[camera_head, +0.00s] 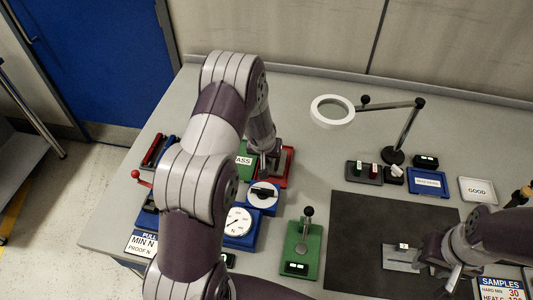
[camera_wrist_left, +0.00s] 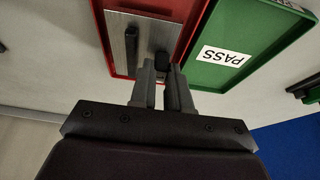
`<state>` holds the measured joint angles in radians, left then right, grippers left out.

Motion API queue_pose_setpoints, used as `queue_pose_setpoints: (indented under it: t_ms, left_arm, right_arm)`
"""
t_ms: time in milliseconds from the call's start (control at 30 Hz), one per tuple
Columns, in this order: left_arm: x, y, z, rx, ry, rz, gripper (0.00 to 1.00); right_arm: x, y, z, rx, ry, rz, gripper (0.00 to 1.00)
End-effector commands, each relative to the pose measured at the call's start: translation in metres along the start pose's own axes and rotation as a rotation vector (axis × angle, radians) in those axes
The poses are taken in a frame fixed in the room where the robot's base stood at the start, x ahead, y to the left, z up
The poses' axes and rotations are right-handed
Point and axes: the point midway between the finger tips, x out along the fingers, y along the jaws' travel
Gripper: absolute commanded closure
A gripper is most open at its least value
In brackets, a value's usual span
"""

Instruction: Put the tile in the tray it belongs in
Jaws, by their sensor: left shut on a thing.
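A grey metal tile (camera_wrist_left: 140,30) with dark raised pieces sits inside the red tray (camera_wrist_left: 197,22) in the left wrist view. My left gripper (camera_wrist_left: 168,72) is shut on a dark piece at the tile's near edge. The green tray (camera_wrist_left: 232,75), labelled PASS, stands right beside the red one. In the head view the red tray (camera_head: 289,165) and green PASS tray (camera_head: 246,161) are partly hidden by my left arm, and the left gripper (camera_head: 268,165) is over them. My right gripper (camera_head: 432,268) is beside a grey plate (camera_head: 400,259) on the dark mat; its jaws are unclear.
A blue dial gauge (camera_head: 240,222) and a green lever fixture (camera_head: 301,247) stand between my arms. The dark mat (camera_head: 365,225) is mostly clear.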

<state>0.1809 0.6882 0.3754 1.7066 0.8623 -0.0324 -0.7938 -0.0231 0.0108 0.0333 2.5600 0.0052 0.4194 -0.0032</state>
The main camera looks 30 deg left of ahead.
Motion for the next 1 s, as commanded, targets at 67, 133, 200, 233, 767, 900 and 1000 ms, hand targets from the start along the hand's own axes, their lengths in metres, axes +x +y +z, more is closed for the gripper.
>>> queue_pose_setpoints:
  t_ms: [67,133,200,233,767,900,1000]
  left_arm:
    - [0.0032,-0.0001,0.0007,0.001,0.002,0.0,1.0]
    - [0.0036,0.0,0.0007,0.0,0.002,0.0,1.0]
    - [0.0032,-0.0001,0.0006,0.0,0.002,0.0,1.0]
    - [0.0031,-0.0001,0.0006,0.0,0.002,0.0,1.0]
    - [0.0094,-0.0002,0.0033,0.0,0.002,0.0,1.0]
    - [0.0104,-0.0002,0.0038,0.0,0.002,0.0,1.0]
    - [0.0101,-0.0002,0.0037,0.0,0.002,0.0,1.0]
  right_arm:
    - [0.0033,0.0,0.0004,0.0,0.0,0.0,0.62]
    - [0.0035,0.0,0.0004,0.0,0.0,0.0,0.62]
    - [0.003,0.0,0.0003,0.0,0.0,0.0,0.62]
    - [0.0028,0.0,0.0003,0.0,0.0,0.0,0.62]
    - [0.0086,0.0,0.001,0.0,0.0,0.0,0.62]
    - [0.0094,0.0,0.0011,0.0,0.0,0.0,0.62]
    - [0.0091,0.0,0.0011,0.0,0.0,0.0,0.62]
